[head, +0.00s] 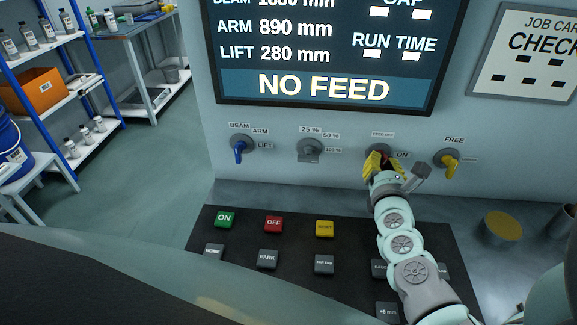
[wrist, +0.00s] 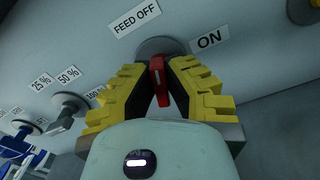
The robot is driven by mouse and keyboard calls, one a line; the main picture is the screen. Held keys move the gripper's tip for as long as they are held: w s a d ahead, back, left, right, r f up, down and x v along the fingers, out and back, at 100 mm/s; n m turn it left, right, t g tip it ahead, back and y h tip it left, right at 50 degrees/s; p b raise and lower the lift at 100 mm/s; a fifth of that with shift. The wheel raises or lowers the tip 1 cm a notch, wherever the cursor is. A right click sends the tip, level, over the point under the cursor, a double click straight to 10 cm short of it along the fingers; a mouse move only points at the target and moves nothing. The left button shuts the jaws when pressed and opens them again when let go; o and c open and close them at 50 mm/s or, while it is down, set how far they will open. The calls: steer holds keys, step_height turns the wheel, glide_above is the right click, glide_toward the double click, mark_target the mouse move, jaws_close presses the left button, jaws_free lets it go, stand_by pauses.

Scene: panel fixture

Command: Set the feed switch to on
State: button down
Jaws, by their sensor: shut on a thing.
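The feed switch (wrist: 159,78) is a red lever handle on a round grey base, set in the panel between the labels FEED OFF and ON. My gripper (wrist: 162,85) has its yellow fingers shut on the red handle, one on each side. In the head view my gripper (head: 378,162) is at the panel below the FEED OFF label and covers most of the switch. In the wrist view the handle points away from the FEED OFF label, and ON is to its right. The display screen (head: 325,88) reads NO FEED.
A blue selector (head: 239,150) and a grey selector (head: 310,150) are to the left on the panel. A yellow lever (head: 450,162) under FREE is close on the right. A button console (head: 295,245) lies below. Shelves (head: 60,95) stand at the far left.

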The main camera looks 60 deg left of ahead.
steer(key=m, duration=0.2)
steer(key=m+b, duration=0.1)
steer(key=shift+w+d+f+m, duration=0.1)
steer(key=shift+w+f+m, duration=0.05)
steer(key=shift+m, duration=0.25)
steer(key=m+b, duration=0.1)
steer(key=m, duration=0.2)
steer(key=shift+m, duration=0.3)
steer(key=m, duration=0.3)
steer(key=shift+f+m, duration=0.1)
steer(key=shift+m, duration=0.2)
steer(key=shift+d+f+m, duration=0.1)
steer(key=shift+m, duration=1.4)
steer(key=c, duration=1)
jaws_free()
steer(key=shift+w, duration=0.1)
steer(key=v, duration=1.2)
